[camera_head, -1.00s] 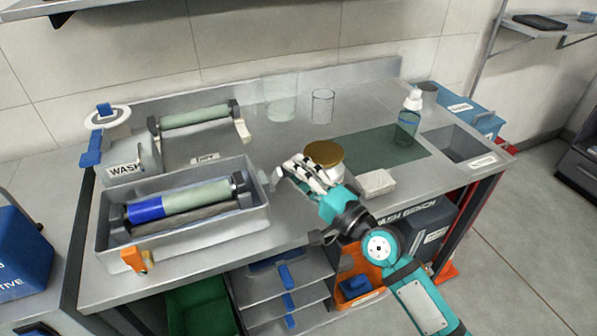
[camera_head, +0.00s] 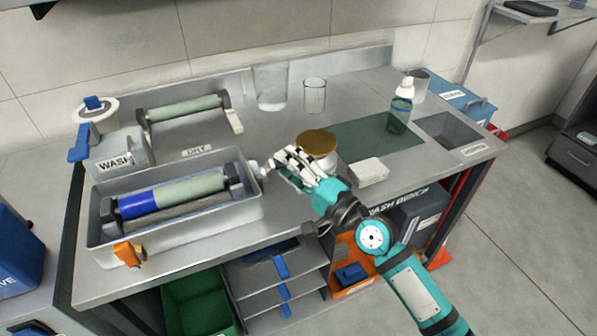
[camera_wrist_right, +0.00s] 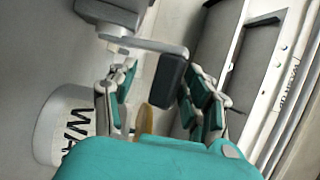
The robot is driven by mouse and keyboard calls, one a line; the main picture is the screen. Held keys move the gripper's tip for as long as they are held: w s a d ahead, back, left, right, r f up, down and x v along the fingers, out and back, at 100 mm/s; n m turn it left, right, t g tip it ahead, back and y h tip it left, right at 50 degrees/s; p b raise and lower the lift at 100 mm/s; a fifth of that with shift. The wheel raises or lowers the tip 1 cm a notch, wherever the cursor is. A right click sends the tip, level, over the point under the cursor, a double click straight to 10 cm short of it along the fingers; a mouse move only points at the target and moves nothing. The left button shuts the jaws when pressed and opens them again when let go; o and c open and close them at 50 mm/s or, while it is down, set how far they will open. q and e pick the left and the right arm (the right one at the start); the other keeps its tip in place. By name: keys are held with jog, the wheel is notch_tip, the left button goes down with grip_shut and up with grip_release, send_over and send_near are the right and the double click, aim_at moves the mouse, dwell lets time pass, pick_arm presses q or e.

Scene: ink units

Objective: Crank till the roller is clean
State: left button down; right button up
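The roller (camera_head: 185,190) lies in a grey metal tray (camera_head: 178,229) at the left of the bench. Its left part is blue and its right part pale green. A small crank stands out from the tray's right end. In the right wrist view its pale arm (camera_wrist_right: 140,42) and dark handle (camera_wrist_right: 172,82) show. My right gripper (camera_head: 273,164) is at the crank. In the wrist view the gripper (camera_wrist_right: 160,95) is open, with the handle between its fingers, closer to the right finger. A gap shows on the left side; contact on the right is unclear. My left gripper is not in view.
A gold-lidded jar (camera_head: 317,144) stands just behind my right gripper. A white block (camera_head: 369,171) lies to its right. A second pale green roller (camera_head: 184,108) sits behind the tray, near the "DRY" label. A glass (camera_head: 315,95) and a pump bottle (camera_head: 401,108) stand farther back.

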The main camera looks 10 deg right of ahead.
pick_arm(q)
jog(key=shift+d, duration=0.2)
pick_arm(e)
jog(key=v, duration=1.2)
jog(key=shift+a, duration=0.1)
dwell(0.8)
